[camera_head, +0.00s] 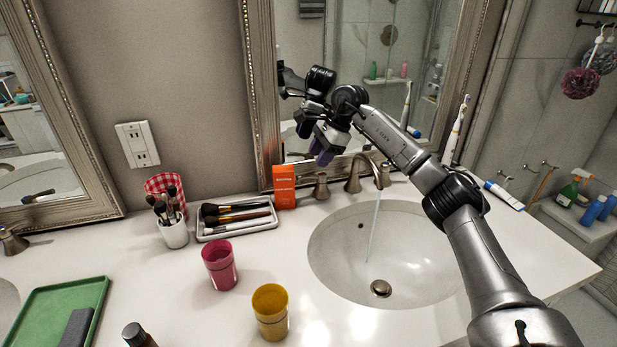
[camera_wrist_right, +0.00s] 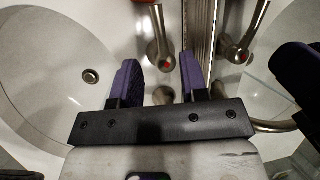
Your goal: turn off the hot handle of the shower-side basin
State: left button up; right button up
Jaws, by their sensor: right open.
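The shower-side basin (camera_head: 345,245) has a bronze faucet (camera_head: 362,175) with water (camera_head: 374,225) running from its spout. The hot handle (camera_head: 321,187) stands left of the spout. In the right wrist view the hot handle (camera_wrist_right: 159,40) shows a red mark, and its lever lies ahead of the gap between the fingers. My right gripper (camera_head: 324,152) is open and empty, above the hot handle and apart from it, near the mirror. Its two purple fingers (camera_wrist_right: 160,72) are spread. The other handle (camera_head: 384,174) is right of the spout, near my right forearm. My left gripper is not in view.
An orange box (camera_head: 284,187) and a tray of brushes (camera_head: 238,231) stand left of the hot handle. The mirror (camera_head: 375,110) rises close behind and reflects the handle. A red cup (camera_head: 219,265) and yellow cup (camera_head: 270,311) stand on the counter. An electric toothbrush (camera_head: 456,130) is at right.

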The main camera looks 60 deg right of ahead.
aim_at(311, 177)
jog(key=x, duration=0.5)
jog(key=shift+w+f, duration=0.1)
jog(key=shift+f, duration=0.15)
jog(key=shift+x, duration=0.9)
grip_shut()
